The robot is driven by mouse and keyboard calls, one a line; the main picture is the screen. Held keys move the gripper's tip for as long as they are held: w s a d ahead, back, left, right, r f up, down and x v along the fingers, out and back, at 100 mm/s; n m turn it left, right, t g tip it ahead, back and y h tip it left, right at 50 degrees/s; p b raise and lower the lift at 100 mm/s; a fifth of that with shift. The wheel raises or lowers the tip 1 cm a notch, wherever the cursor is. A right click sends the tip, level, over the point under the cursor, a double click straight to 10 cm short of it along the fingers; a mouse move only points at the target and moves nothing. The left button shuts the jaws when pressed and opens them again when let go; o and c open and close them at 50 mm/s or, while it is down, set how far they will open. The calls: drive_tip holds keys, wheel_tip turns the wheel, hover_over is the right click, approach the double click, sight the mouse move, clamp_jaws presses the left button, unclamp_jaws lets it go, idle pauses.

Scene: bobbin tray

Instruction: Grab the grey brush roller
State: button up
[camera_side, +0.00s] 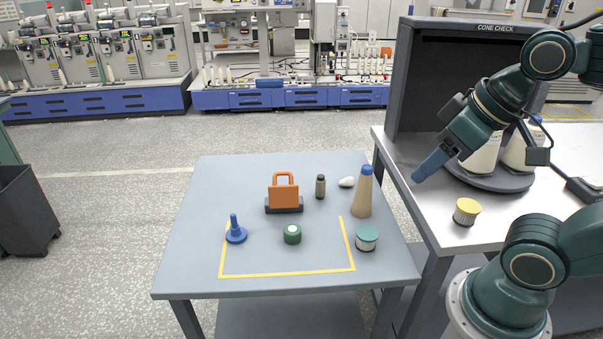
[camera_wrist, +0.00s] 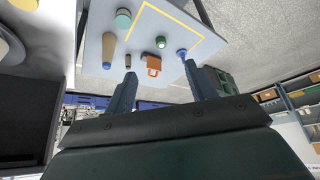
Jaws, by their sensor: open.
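The likely grey brush roller (camera_side: 320,187) is a small dark grey-brown cylinder standing upright near the back of the grey table, between the orange block and the tan cone. In the wrist view it shows small (camera_wrist: 128,61), just beyond the left fingertip. My gripper (camera_side: 428,166) is up to the right, over the metal bench's left edge and well away from the roller. In the wrist view my gripper (camera_wrist: 160,68) has its two fingers wide apart with nothing between them.
The grey table (camera_side: 190,265) holds an orange handled block (camera_side: 283,194), white oval piece (camera_side: 347,182), tan cone (camera_side: 362,198), teal-lidded jar (camera_side: 367,239), green cylinder (camera_side: 292,234) and blue peg (camera_side: 235,233). A yellow-topped jar (camera_side: 466,211) stands on the metal bench.

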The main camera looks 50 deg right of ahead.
drive_tip(key=w+d+m+g, duration=0.2)
drive_tip(key=w+d+m, duration=0.25)
drive_tip(key=w, duration=0.75)
drive_tip(key=w+d+m+g, duration=0.1)
drive_tip(key=w+d+m, duration=0.4)
drive_tip(key=w, duration=0.7)
drive_tip(key=w+d+f+m+g, duration=0.1)
drive_tip(key=w+d+f+m, duration=0.2)
drive_tip(key=f, duration=0.4)
drive_tip(key=w+d+f+m, duration=0.3)
drive_tip(key=w+d+f, duration=0.2)
drive_tip(key=w+f, duration=0.1)
drive_tip(key=w+d+f+m+g, duration=0.1)
drive_tip(key=w+d+f+m, duration=0.3)
drive_tip(key=f, duration=0.5)
drive_tip(key=shift+w+g, duration=0.3)
drive_tip(key=shift+w, duration=0.1)
